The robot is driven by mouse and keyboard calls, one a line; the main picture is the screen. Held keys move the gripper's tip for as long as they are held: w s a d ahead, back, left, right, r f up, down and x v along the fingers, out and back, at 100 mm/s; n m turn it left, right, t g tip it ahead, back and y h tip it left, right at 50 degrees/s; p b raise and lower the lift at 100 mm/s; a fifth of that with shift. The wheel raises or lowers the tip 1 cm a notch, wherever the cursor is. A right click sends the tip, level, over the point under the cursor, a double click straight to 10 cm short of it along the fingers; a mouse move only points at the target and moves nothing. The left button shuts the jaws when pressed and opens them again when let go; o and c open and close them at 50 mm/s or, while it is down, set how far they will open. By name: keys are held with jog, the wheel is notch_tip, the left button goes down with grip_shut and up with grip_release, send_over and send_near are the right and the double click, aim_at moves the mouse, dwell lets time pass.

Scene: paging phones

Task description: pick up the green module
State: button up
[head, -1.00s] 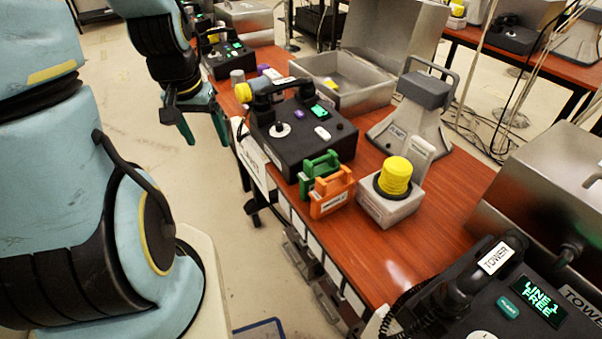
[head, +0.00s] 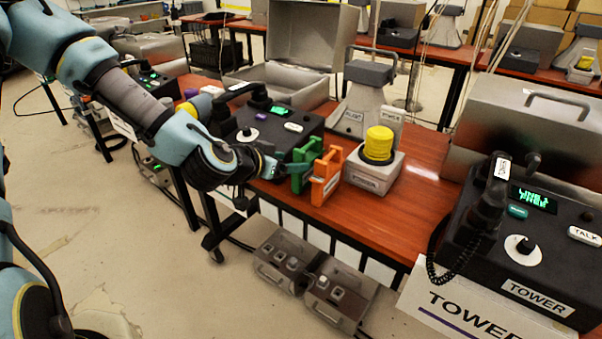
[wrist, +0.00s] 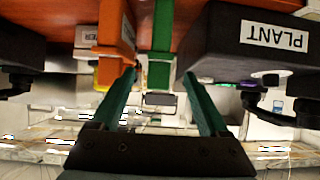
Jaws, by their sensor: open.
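The green module (head: 311,150) is an upright block with a handle-like frame, standing near the front edge of the red-brown table. The orange module (head: 327,178) stands close beside it on the right. My gripper (head: 290,172) reaches in from the left at the green module; its fingertips are partly hidden in the head view. In the wrist view, the open fingers (wrist: 160,74) lie on either side of the green module (wrist: 160,45) in the picture. One fingertip appears close to the orange module (wrist: 115,40). I cannot tell whether either finger touches.
The black PLANT phone console (head: 265,128) stands behind and left of the modules. A grey box with a yellow cap (head: 378,145) is to the right. The TOWER console (head: 520,240) is at the right front. Bare tabletop (head: 425,165) lies between.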

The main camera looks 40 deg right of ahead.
aim_at(303, 161)
jog(key=shift+p+x, duration=1.15)
jog(key=shift+x, duration=3.25)
jog(key=shift+s+f, duration=0.1)
jog(key=shift+c, duration=0.2)
grip_shut()
